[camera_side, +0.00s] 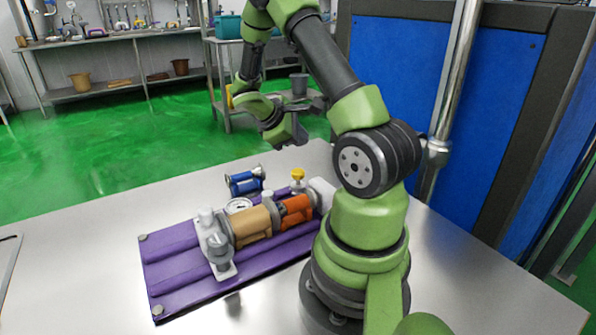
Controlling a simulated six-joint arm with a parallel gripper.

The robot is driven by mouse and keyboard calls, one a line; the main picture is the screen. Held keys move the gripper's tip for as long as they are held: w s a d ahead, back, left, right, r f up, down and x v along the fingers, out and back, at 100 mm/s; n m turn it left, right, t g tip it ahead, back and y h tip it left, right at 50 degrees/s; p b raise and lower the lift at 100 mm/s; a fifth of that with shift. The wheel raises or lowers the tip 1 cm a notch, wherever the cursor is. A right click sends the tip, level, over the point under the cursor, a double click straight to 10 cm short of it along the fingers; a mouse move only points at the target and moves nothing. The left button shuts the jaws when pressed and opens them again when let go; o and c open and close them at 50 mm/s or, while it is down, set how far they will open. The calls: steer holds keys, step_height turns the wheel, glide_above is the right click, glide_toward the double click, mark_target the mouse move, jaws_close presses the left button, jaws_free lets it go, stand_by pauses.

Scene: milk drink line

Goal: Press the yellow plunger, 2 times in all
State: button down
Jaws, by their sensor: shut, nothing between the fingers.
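The yellow plunger (298,174) is a small yellow knob that stands up at the back right of the machine, behind the orange cylinder (296,209). My gripper (291,143) hangs above the machine and shows a little above and left of the yellow plunger in the picture, apart from it. Its fingers are shut and empty. How far the plunger is pushed in cannot be told from here.
The machine lies on a purple base plate (172,262) on a grey table (75,270). It has a tan cylinder (250,226) and grey-white fittings. A blue cylinder (244,183) lies behind it. The table's left side is mostly clear.

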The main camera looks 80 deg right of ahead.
mark_target(299, 172)
step_height(299, 172, up, 4)
steer(key=shift+f, duration=0.1)
stand_by(0.4)
steer(key=shift+f, duration=4.4)
steer(key=shift+f, duration=0.45)
steer(key=shift+f, duration=1)
steer(key=shift+r, duration=1.45)
